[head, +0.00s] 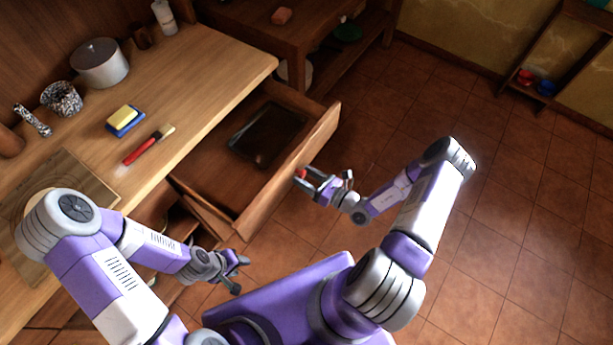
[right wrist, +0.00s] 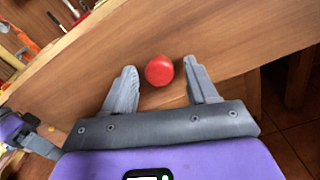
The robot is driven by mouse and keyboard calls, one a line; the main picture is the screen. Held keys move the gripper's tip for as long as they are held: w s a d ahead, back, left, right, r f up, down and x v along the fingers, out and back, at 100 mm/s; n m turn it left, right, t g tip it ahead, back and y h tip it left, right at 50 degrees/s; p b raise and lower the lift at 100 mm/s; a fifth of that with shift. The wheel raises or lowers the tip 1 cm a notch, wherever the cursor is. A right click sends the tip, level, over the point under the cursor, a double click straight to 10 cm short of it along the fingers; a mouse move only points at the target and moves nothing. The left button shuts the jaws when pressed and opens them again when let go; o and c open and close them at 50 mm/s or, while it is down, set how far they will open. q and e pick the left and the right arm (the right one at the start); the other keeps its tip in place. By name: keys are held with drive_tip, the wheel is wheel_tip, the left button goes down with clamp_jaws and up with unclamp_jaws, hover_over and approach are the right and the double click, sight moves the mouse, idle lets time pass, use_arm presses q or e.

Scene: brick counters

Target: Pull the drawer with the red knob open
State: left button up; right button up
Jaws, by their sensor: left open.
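The wooden drawer (head: 220,180) under the counter is pulled well out, and a dark tray (head: 268,130) shows inside it. The red knob (head: 301,173) is on its front panel and shows as a round red ball in the right wrist view (right wrist: 159,71). My right gripper (head: 311,179) is in front of the panel, with its fingers spread on either side of the knob. In the right wrist view, gaps show between the knob and both fingers. My left gripper (head: 238,272) is open and empty, low near the drawer's near corner.
The counter (head: 190,85) holds a pot (head: 99,63), a sponge (head: 123,117), a red-handled brush (head: 148,146) and a cutting board (head: 75,180). A second wooden unit (head: 265,25) stands behind. The tiled floor (head: 500,220) to the right is clear.

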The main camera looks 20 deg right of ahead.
drive_tip(key=shift+d, duration=0.1)
drive_tip(key=v, duration=0.7)
drive_tip(key=shift+s+p, duration=0.25)
drive_tip(key=shift+p, duration=0.1)
